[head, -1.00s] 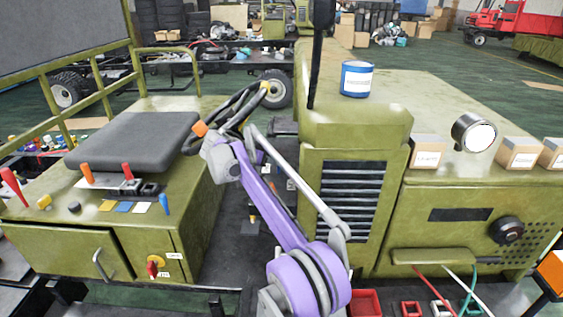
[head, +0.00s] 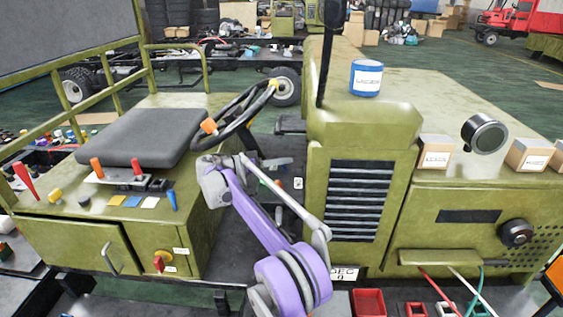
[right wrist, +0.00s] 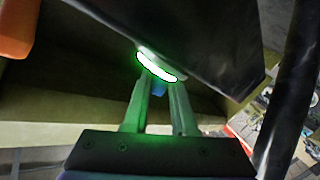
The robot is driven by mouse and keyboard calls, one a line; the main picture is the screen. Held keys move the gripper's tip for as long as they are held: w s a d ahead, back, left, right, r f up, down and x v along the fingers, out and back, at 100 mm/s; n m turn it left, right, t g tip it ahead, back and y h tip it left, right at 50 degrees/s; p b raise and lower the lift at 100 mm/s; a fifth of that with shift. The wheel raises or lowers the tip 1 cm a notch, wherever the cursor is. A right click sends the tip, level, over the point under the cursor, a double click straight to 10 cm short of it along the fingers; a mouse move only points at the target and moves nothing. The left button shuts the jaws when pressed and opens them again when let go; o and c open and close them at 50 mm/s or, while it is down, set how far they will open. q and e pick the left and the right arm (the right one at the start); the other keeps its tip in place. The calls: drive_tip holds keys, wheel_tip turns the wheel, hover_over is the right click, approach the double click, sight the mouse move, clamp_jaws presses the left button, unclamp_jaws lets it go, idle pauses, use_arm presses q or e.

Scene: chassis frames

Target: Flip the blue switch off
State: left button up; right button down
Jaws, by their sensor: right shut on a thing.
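In the right wrist view a small blue piece, apparently the blue switch (right wrist: 158,90), sits below a glowing green ring (right wrist: 157,67) on the underside of a dark panel (right wrist: 205,40). My right gripper (right wrist: 161,95) is shut on the blue piece, whose tip shows between the fingers. In the head view my right arm reaches up beside the steering wheel (head: 246,120), but I cannot make out the fingers or this switch there. A separate blue lever (head: 172,200) stands at the right edge of the seat box. My left gripper is not in view.
The black seat (head: 140,138) and red levers (head: 138,168) are left of my arm. The green hood (head: 440,100) at right carries a blue can (head: 366,78), a round lamp (head: 485,134) and cardboard boxes (head: 437,150). A red bin (head: 369,302) is at the bottom.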

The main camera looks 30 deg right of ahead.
drive_tip(key=c, duration=0.8)
unclamp_jaws()
drive_tip(key=shift+o, duration=0.2)
drive_tip(key=shift+a, duration=0.15)
drive_tip(key=a+r, duration=0.1)
drive_tip(key=a, duration=0.9)
drive_tip(key=shift+w+a+r, duration=0.15)
drive_tip(key=shift+a+r, duration=0.1)
drive_tip(key=shift+r, duration=0.05)
